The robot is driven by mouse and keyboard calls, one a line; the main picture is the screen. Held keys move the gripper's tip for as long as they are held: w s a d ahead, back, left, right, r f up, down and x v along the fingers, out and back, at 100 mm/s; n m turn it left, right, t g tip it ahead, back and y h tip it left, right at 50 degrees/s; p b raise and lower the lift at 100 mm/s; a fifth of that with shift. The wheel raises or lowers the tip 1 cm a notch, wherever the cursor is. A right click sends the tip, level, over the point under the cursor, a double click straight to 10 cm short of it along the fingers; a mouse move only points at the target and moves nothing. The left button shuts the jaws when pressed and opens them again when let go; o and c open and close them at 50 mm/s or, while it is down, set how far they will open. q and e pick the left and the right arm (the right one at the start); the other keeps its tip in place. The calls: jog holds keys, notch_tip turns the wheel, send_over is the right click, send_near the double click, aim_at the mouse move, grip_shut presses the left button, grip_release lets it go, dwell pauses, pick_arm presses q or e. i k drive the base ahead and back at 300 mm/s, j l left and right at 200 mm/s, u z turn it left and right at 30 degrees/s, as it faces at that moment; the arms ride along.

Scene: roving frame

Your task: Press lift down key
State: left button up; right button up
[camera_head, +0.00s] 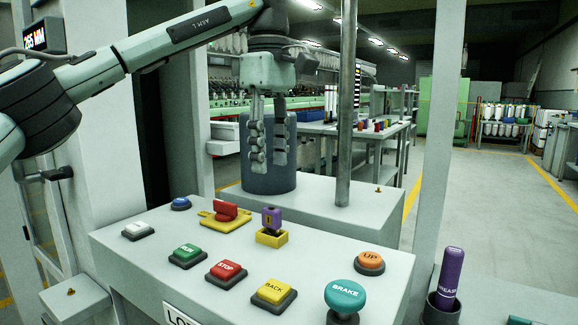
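A grey sloped console (330,248) carries several labelled buttons. An orange button marked UP (370,261) sits at its right. No key that reads as lift down can be made out. My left gripper (268,162) hangs fingers down above the back of the console, with a gap between its fingers and nothing held. A dark blue-grey cylinder (287,180) is behind it in the picture. My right gripper is not in view.
The console also has a green RUN button (188,253), red STOP button (227,271), yellow BACK button (272,291), teal BRAKE knob (345,296), red switch (225,211) and purple key (272,219). A grey post (346,110) rises behind. A display (36,37) reads about 255 MM.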

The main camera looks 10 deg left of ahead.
aim_at(137, 228)
jog(key=k, duration=1.5)
